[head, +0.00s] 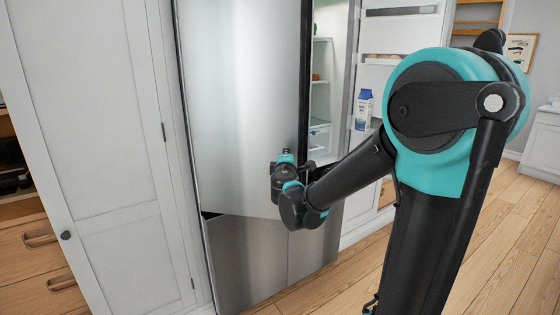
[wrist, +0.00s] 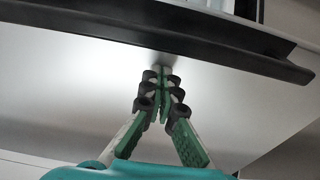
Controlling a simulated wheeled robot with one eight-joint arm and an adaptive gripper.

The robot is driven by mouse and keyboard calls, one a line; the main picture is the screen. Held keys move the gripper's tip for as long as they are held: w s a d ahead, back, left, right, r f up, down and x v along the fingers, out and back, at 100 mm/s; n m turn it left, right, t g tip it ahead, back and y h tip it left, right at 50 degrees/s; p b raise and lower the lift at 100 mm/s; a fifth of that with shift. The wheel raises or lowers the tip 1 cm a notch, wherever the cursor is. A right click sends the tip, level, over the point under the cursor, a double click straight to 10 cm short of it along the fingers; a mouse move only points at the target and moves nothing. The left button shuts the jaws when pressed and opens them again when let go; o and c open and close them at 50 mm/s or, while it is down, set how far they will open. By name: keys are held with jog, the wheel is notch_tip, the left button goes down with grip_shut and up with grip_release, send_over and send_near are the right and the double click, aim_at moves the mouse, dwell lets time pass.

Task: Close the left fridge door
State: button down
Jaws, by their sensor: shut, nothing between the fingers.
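The left fridge door (head: 240,110) is a tall silver panel in the head view. Its lower edge slants against the drawer fronts below, so it appears to stand ajar. Its dark free edge is on the right, beside the lit interior. My gripper (head: 286,158) is at the door's lower right part, near that free edge; its fingertips are hard to make out there. In the wrist view my gripper (wrist: 162,72) is shut and empty, its tips at the pale door face (wrist: 80,85). A dark shadow meets the tips; they are touching or very close.
The right fridge door (head: 395,35) stands open, with a milk carton (head: 363,109) on its shelf. Fridge shelves (head: 321,75) show in the gap. A white cabinet (head: 95,120) stands directly left. Wooden floor (head: 520,215) is clear at the right.

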jog(key=shift+y, duration=0.3)
jog(key=w, duration=0.5)
jog(key=w+d, duration=0.1)
jog(key=w, duration=0.4)
jog(key=w+d, duration=0.1)
jog(key=w, duration=0.4)
jog(key=shift+w+d, duration=0.15)
jog(key=shift+w, duration=0.1)
jog(key=w+a+n+y, duration=0.1)
jog(key=w+n+y, duration=0.1)
jog(key=w, duration=0.4)
jog(key=w+a+n+y, duration=0.2)
jog(key=w+y, duration=0.2)
jog(key=w, duration=0.2)
jog(key=shift+w+a+r+n+g+y, duration=0.15)
jog(key=shift+w+a+n+g+y, duration=0.15)
jog(key=shift+g, duration=0.1)
